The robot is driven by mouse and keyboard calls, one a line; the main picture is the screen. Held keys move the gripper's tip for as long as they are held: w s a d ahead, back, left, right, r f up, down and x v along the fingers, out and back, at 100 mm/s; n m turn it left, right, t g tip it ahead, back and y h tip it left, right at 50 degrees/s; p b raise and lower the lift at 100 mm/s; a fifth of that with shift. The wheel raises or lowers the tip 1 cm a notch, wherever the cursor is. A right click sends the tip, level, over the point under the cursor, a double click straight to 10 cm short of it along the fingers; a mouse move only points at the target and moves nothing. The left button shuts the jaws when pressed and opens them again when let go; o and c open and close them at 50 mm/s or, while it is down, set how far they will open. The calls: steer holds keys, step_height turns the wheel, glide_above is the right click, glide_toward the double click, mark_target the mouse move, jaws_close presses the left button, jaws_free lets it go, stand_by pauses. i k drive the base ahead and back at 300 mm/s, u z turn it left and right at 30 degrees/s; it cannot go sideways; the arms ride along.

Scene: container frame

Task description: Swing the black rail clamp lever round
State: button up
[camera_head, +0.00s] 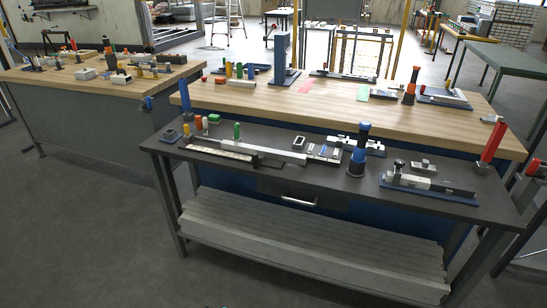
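A dark workbench (325,184) stands in the middle of the view. On its right end a blue-based rail fixture (430,187) carries a grey block and a small upright black part (399,166) at its left end. This may be the black rail clamp lever, but it is too small to be sure. A long pale rail (262,153) lies on the left half of the bench, with a dark flat part (268,162) by it. Which way any lever points cannot be made out. My gripper is not in view.
A blue and black upright tool (360,146) stands between the rails; a tall red handle (493,142) rises at the bench's right end. Wooden-topped benches (330,97) with many small tools stand behind and left. The grey floor (85,235) is clear in front and left.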

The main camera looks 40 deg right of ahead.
mark_target(256, 160)
steer(key=u, duration=0.8)
steer(key=k, duration=0.1)
steer(key=z, duration=1.9)
steer(key=i, duration=0.6)
steer(key=z, duration=0.15)
steer(key=k, duration=0.6)
steer(key=u, duration=0.15)
steer(key=i, duration=0.35)
